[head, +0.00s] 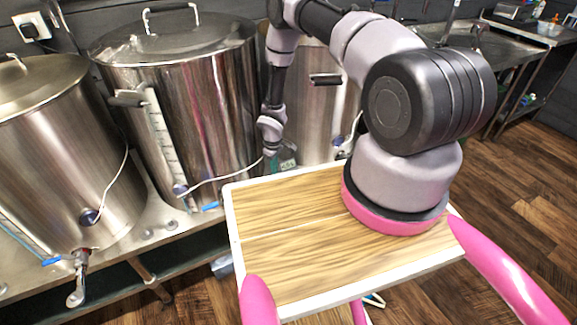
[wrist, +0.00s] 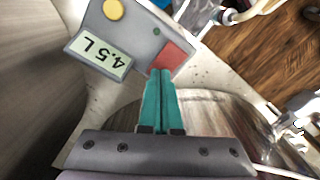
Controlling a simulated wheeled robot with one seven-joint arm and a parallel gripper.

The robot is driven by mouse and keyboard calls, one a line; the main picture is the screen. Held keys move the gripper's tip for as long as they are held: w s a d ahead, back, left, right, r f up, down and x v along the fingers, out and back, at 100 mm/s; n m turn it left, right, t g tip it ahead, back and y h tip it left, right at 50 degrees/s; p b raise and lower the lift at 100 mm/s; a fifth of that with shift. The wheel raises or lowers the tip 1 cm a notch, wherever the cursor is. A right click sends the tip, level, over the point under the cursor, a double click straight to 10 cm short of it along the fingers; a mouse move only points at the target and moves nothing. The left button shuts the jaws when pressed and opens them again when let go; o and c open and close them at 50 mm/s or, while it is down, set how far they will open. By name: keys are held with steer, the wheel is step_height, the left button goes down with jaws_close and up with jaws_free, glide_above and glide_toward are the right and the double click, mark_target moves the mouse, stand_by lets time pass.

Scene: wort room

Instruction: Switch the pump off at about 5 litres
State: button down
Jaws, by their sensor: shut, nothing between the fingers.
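The grey pump control box (wrist: 140,30) is in the upper part of the wrist view. Its display (wrist: 98,54) appears upside down and reads 4.5 L. A yellow round button (wrist: 113,9), a small green light (wrist: 156,31) and a red square button (wrist: 173,57) are on its face. My gripper (wrist: 161,72) is shut and empty, its teal fingertips at the lower left edge of the red button. I cannot tell whether they touch it. In the head view the box (head: 288,164) shows small beside the middle kettle, partly hidden by my arm.
Steel kettles (head: 200,90) stand in a row on a metal bench (head: 155,228). The middle kettle has a sight gauge (head: 159,135). White cables run between kettles. A sink counter (head: 490,50) is at the back right. The wooden floor (head: 530,200) at right is clear.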

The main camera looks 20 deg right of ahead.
steer(key=shift+r, duration=2.9)
